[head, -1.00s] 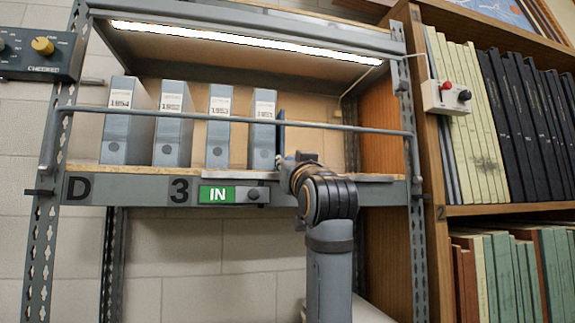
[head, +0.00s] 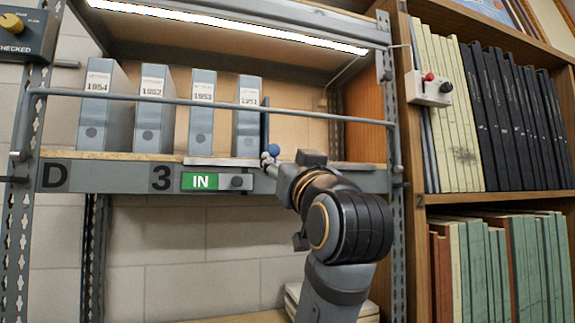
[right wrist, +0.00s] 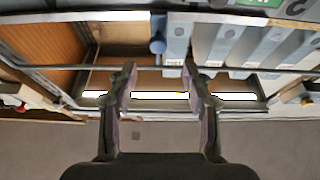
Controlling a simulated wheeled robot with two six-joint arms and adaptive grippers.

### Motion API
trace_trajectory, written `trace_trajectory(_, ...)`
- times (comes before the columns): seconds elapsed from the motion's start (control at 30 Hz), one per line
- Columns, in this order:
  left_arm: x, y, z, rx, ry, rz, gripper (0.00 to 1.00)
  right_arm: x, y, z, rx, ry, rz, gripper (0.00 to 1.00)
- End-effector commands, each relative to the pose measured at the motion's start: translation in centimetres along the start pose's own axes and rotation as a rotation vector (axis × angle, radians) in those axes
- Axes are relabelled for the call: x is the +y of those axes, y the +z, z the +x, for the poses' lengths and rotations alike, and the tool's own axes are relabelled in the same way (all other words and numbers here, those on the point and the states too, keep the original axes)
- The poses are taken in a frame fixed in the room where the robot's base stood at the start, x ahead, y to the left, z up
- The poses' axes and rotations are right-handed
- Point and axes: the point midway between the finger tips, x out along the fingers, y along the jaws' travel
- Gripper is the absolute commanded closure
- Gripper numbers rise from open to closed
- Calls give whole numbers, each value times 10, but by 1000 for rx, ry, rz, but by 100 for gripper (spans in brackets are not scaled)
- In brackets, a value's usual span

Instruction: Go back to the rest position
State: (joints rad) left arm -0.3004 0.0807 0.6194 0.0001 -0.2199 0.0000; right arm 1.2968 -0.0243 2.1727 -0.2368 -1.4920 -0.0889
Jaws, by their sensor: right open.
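My right arm rises from the bottom of the head view. Its gripper (head: 272,163) is largely hidden behind my wrist there, near the shelf's front edge. In the right wrist view my right gripper (right wrist: 160,72) is open, its two fingers apart with nothing between them. Beyond the fingertips is a blue bookend with a round knob (right wrist: 157,46). In the head view this blue bookend (head: 265,125) stands upright against the right side of the last box file, its knob just above my gripper. My left gripper is not in view.
Several grey-blue box files (head: 201,115) stand upright on the shelf (head: 110,178), behind a horizontal grey rail (head: 330,124). The green IN sign (head: 200,181) is on the shelf front. A wooden bookcase (head: 480,197) with a switch box (head: 430,90) stands right. The shelf's right end is empty.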

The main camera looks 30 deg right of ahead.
Motion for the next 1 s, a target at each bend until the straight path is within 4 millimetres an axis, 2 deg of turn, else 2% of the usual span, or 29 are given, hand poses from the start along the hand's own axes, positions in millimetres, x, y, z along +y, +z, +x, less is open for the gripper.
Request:
trace_trajectory(0.1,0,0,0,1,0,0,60,0,0,-13,0,0,1,50)
trace_trajectory(0.2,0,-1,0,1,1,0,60,0,0,-17,0,0,0,50)
trace_trajectory(0.67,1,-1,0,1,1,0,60,0,0,-17,-1,0,-1,50)
trace_trajectory(0.73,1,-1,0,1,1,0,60,-1,8,-15,-16,-2,-4,50)
trace_trajectory(0.77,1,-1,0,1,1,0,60,-2,17,-13,-31,-4,-7,50)
trace_trajectory(0.87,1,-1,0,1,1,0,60,-9,71,-5,-128,-19,-27,50)
trace_trajectory(0.97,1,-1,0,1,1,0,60,-17,156,-3,-281,-43,-58,50)
trace_trajectory(1.0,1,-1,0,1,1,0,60,-20,192,-7,-347,-55,-70,50)
